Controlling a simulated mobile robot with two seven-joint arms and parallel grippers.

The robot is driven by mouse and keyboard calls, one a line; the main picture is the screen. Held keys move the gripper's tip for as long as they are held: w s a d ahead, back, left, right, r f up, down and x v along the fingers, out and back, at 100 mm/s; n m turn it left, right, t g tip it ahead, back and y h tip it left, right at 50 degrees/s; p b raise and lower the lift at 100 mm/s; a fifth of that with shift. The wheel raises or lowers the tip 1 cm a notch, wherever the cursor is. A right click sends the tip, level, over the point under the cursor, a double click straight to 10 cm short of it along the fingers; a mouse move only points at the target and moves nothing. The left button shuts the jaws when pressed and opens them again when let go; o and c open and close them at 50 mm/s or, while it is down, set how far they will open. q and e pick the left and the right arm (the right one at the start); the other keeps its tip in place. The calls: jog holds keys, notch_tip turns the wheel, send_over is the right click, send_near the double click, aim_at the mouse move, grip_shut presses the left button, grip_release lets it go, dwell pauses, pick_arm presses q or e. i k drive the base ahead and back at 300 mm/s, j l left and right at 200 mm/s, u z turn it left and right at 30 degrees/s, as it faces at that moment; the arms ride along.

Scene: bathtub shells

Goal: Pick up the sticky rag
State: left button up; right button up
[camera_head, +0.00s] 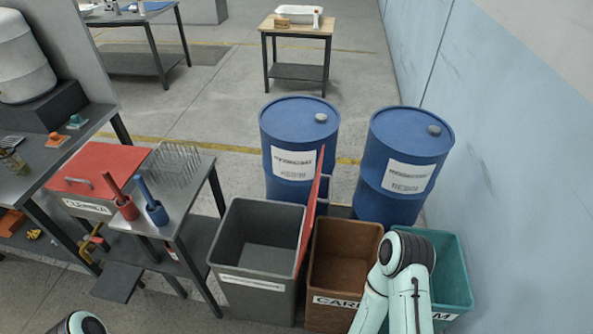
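I cannot make out a sticky rag for certain anywhere in the camera_head view. A small tan item (282,22) lies on the far wooden-topped table, too small to identify. Parts of my arms show at the bottom left edge and in front of the bins at the lower right. Neither gripper is in the picture, so what they hold cannot be seen.
Grey bin (262,280), brown bin (345,250) and teal bin (455,265) stand in a row before two blue drums (300,140). A workbench (195,215) with a red-lidded box (95,168) is at left. The far table (298,33) holds a white basin (298,12).

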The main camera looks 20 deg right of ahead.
aim_at(35, 233)
jog(key=l, duration=0.45)
jog(key=k+l+u, duration=0.1)
jog(key=l, duration=0.35)
jog(key=k+l, duration=0.15)
jog(key=l, duration=0.3)
jog(key=u, duration=1.55)
jog(key=i+j+u, duration=0.3)
jog(key=i, duration=0.35)
jog(key=i+l+u, duration=0.1)
jog(key=i+u, duration=0.2)
jog(key=i, duration=2)
jog(key=i+j+z, duration=0.1)
jog(key=i+z, duration=0.2)
jog(key=i+j+z, duration=0.3)
jog(key=i, duration=0.2)
jog(key=i+j+z, duration=0.15)
jog(key=i+z, duration=0.2)
jog(key=i, duration=0.05)
